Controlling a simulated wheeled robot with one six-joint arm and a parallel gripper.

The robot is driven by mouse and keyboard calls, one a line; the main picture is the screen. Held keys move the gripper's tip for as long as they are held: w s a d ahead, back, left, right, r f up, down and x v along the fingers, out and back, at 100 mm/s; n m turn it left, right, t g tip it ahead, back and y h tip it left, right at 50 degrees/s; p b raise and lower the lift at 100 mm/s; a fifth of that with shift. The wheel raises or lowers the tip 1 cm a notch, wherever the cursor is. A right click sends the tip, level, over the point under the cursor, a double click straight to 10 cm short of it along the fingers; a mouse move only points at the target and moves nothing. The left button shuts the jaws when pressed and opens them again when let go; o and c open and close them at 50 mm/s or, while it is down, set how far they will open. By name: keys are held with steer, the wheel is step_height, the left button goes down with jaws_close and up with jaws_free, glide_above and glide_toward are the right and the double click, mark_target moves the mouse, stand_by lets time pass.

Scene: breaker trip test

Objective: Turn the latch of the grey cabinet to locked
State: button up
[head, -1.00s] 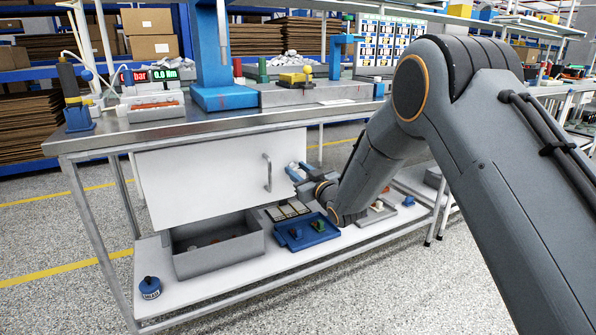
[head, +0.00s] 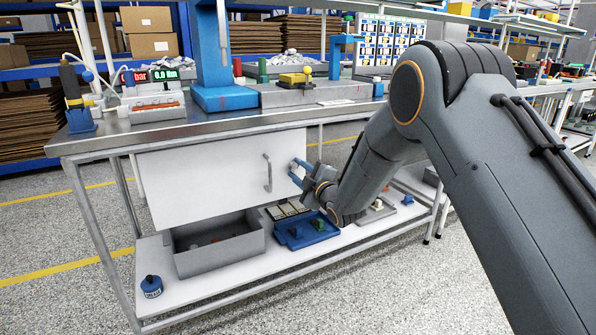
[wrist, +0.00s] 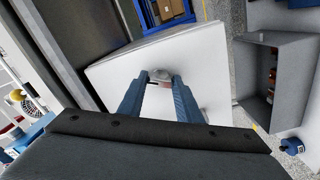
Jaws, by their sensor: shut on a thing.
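The cabinet (head: 205,178) hangs under the bench, with a pale, nearly white front and a vertical bar handle (head: 267,172). In the wrist view its pale panel (wrist: 205,60) carries a small grey latch (wrist: 160,74) with a reddish mark below it. My gripper (head: 296,165) is at the cabinet's right edge in the head view. In the wrist view its blue fingers (wrist: 160,82) are on either side of the latch and shut on it. The fingers partly cover the latch, so I cannot tell which way it points.
A grey open bin (head: 218,245) and a blue tray (head: 305,231) sit on the lower shelf below the cabinet. A blue labelled pot (head: 151,287) stands at the shelf's left front. The floor in front is clear.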

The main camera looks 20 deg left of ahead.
steer(key=n, duration=0.5)
stand_by(0.6)
steer(key=o, duration=1)
steer(key=shift+o, duration=0.2)
steer(key=p+v, duration=0.1)
steer(key=v, duration=0.7)
steer(key=shift+p, duration=0.4)
